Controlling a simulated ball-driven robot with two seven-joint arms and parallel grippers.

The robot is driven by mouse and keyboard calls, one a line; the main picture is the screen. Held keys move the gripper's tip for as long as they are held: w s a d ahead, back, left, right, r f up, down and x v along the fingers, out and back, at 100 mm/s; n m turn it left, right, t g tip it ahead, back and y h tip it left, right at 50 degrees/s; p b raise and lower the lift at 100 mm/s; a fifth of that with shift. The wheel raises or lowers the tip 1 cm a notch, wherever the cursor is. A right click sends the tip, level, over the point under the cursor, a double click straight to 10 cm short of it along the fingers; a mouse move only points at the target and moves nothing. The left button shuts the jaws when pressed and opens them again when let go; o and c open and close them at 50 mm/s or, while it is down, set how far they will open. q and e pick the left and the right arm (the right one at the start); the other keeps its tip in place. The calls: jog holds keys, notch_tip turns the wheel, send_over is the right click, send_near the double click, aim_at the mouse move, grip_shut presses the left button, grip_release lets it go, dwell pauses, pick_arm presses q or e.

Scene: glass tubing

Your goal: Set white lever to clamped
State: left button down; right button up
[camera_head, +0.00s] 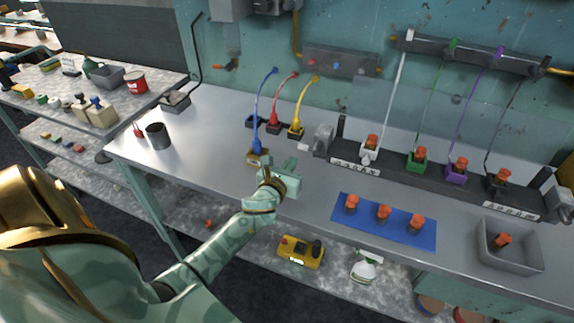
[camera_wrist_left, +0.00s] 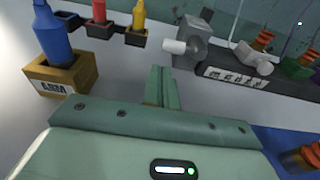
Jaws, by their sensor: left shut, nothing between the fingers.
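The white lever part (camera_head: 369,155) is on the white fitting under an orange cap, at the left end of the dark rack with a white hose above. In the left wrist view, this white piece (camera_wrist_left: 254,62) is at the upper right, angled beside its orange cap. I cannot tell its exact setting. My left gripper (camera_head: 290,163) is shut and empty over the bench, left of the rack and apart from the white fitting. Its closed fingers (camera_wrist_left: 160,72) are in the middle of the left wrist view. My right gripper is out of view.
A grey block with a white knob (camera_wrist_left: 175,47) stands at the rack's left end. Green (camera_head: 417,160), purple (camera_head: 457,171) and black fittings follow rightward. A blue mat (camera_head: 365,232) lies in front.

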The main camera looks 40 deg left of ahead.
pick_arm(q)
jog(key=shift+b+x, duration=0.45)
jog(key=shift+x, duration=1.85)
jog(key=shift+a+r+m+p, duration=0.15)
jog(key=shift+r+m+p, duration=0.35)
jog(key=shift+m, duration=0.2)
notch_tip(320, 180, up, 2)
jog(key=m+p, duration=0.2)
jog(key=m, duration=0.1)
jog(key=shift+y+p, duration=0.35)
jog(key=shift+y, duration=0.05)
jog(key=r+m+p, duration=0.1)
jog(key=m+p, duration=0.1)
jog(key=r+m+y+p, duration=0.1)
jog(key=m, duration=0.1)
jog(key=shift+d+p, duration=0.25)
jog(key=shift+p, duration=0.15)
jog(key=shift+w+d+r+m+t+y+p, duration=0.15)
jog(key=shift+d+r+m+p, duration=0.35)
jog(key=shift+m+p, duration=0.65)
jog(key=shift+w+d+r+m+t+y+p, duration=0.1)
jog(key=shift+w+d+r+m+y+p, duration=0.3)
jog(key=shift+m, duration=1.25)
jog(key=shift+s+d+r+m+t+h+p, duration=0.1)
jog(key=shift+d+r+m+p, duration=0.2)
jog(key=shift+d+m+p, duration=0.65)
jog(key=shift+a+m, duration=0.2)
jog(key=shift+m, duration=0.35)
